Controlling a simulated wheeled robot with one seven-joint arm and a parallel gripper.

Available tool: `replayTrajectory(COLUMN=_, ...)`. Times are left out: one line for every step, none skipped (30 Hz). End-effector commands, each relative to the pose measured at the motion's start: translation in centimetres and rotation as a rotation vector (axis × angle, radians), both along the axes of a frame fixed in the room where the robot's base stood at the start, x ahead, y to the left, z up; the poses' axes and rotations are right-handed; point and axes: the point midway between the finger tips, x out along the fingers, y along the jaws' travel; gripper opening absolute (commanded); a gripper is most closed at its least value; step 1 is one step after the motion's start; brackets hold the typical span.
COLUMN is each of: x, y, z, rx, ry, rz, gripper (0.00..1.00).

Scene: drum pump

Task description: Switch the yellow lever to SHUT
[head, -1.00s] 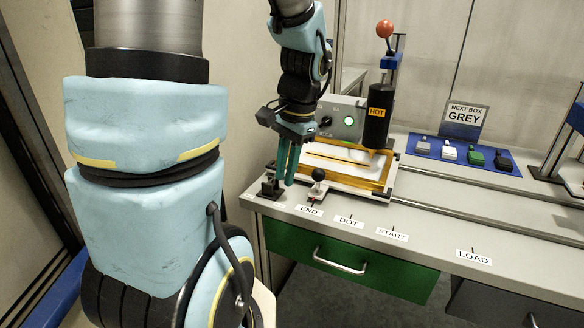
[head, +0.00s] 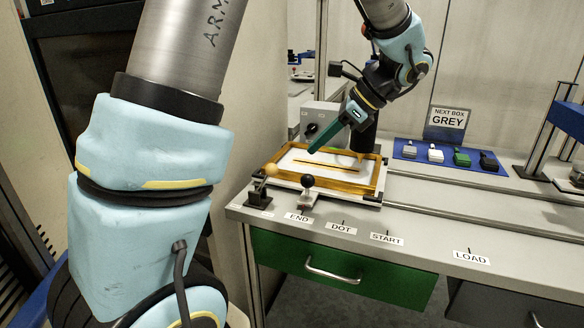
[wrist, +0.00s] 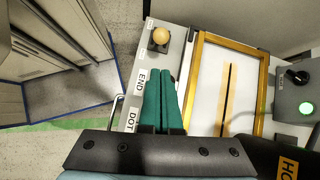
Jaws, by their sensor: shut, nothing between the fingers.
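The yellow lever (head: 270,170) has a yellow ball on a short stem, rising from a black base at the left front corner of the bench. In the head view its ball leans to the right of its base. It also shows in the wrist view (wrist: 161,37), beyond my fingertips. My gripper (head: 312,150) has green fingers. It is shut and empty, above the gold-framed tray and to the right of the lever, not touching it. The wrist view shows the two fingers (wrist: 165,76) side by side. A small label beside the lever is too small to read.
A black-knobbed slide (head: 307,182) stands right of the lever, near the END label (head: 298,218). The gold-framed tray (head: 345,187) lies behind it. A black HOT cylinder (head: 363,138) and a grey control box (head: 316,115) stand near my gripper. Coloured blocks sit on a blue mat (head: 406,151).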

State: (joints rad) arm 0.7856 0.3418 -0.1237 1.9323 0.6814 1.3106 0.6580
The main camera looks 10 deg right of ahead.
Motion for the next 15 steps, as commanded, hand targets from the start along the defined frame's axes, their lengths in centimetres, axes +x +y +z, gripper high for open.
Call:
replayTrajectory(x=0.1, y=0.2, z=-0.2, rx=0.001, ry=0.001, rz=0.001, gripper=0.0)
replayTrajectory(x=0.1, y=0.3, z=-0.3, rx=0.002, ry=0.001, rz=0.003, gripper=0.0)
replayTrajectory(x=0.2, y=0.6, z=-0.6, rx=0.002, ry=0.002, rz=0.003, gripper=0.0)
replayTrajectory(x=0.3, y=0.7, z=-0.8, rx=0.001, ry=0.001, rz=0.004, gripper=0.0)
replayTrajectory(x=0.4, y=1.0, z=-1.1, rx=0.001, ry=0.001, rz=0.004, gripper=0.0)
replayTrajectory(x=0.6, y=1.4, z=-1.6, rx=0.003, ry=0.003, rz=0.003, gripper=0.0)
replayTrajectory(x=0.7, y=1.7, z=-2.0, rx=0.003, ry=0.002, rz=0.003, gripper=0.0)
replayTrajectory(x=0.9, y=2.0, z=-2.4, rx=0.004, ry=0.003, rz=0.003, gripper=0.0)
replayTrajectory(x=1.1, y=2.5, z=-3.0, rx=0.003, ry=0.003, rz=0.005, gripper=0.0)
replayTrajectory(x=1.2, y=2.9, z=-3.4, rx=0.004, ry=0.003, rz=0.005, gripper=0.0)
replayTrajectory(x=1.4, y=3.2, z=-3.8, rx=0.003, ry=0.002, rz=0.004, gripper=0.0)
replayTrajectory(x=1.6, y=3.6, z=-4.4, rx=0.004, ry=0.003, rz=0.004, gripper=0.0)
replayTrajectory(x=1.7, y=3.9, z=-4.8, rx=0.003, ry=0.002, rz=0.004, gripper=0.0)
replayTrajectory(x=1.8, y=4.2, z=-5.2, rx=0.004, ry=0.002, rz=0.004, gripper=0.0)
replayTrajectory(x=2.0, y=4.5, z=-5.7, rx=0.002, ry=0.002, rz=0.003, gripper=0.0)
